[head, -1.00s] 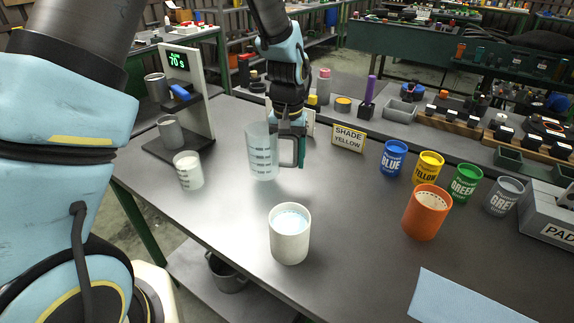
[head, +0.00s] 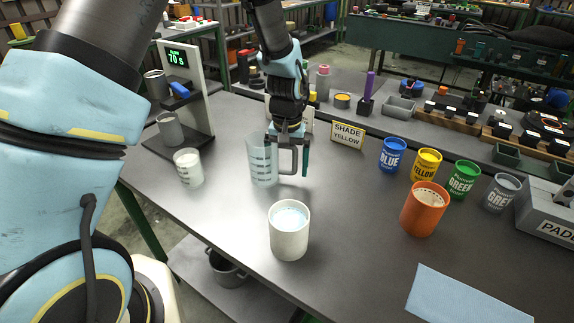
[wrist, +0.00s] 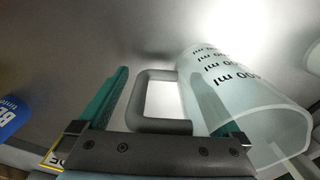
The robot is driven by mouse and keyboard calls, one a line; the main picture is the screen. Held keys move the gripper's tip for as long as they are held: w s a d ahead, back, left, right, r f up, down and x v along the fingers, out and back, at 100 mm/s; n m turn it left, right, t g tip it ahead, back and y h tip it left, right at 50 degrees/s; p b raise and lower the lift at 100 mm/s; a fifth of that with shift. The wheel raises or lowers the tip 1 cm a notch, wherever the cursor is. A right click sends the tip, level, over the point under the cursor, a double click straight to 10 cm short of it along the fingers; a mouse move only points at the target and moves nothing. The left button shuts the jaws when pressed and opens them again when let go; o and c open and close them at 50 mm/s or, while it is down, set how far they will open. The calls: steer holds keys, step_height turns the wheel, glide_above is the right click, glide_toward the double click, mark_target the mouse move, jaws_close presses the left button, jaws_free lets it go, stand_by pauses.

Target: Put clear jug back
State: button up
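The clear jug (head: 260,163) with dark ml marks and a grey handle (head: 287,160) stands upright on the grey table, left of centre. It also shows at the right of the wrist view (wrist: 245,105). My gripper (head: 289,164) is low over the jug's handle side. In the wrist view my gripper (wrist: 158,78) has its green fingers spread apart. The handle (wrist: 150,100) lies between them with gaps on both sides. The right finger shows through or against the clear jug wall, so its exact place is hard to tell.
A white cup (head: 289,238) with pale liquid stands in front of the jug. A smaller white-filled beaker (head: 188,168) and a display stand (head: 190,95) are to the left. An orange cup (head: 423,212) and several paint cans, including blue (head: 393,155), are right.

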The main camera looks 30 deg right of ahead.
step_height(320, 180, up, 12)
steer(key=b, duration=0.3)
steer(key=shift+r, duration=0.15)
steer(key=w+a+n, duration=0.1)
steer(key=w+a, duration=0.1)
steer(key=a, duration=0.6)
steer(key=w+a+n, duration=0.2)
steer(key=w+a, duration=0.1)
steer(key=a, duration=0.5)
steer(key=s+a+n, duration=0.1)
steer(key=s+a, duration=0.1)
steer(key=a, duration=0.7)
steer(key=s+a+f+n+t, duration=0.1)
steer(key=s+a+n, duration=0.1)
steer(key=a, duration=0.8)
steer(key=shift+s+f+t, duration=0.25)
steer(key=shift+s+t, duration=0.05)
steer(key=shift+s, duration=0.3)
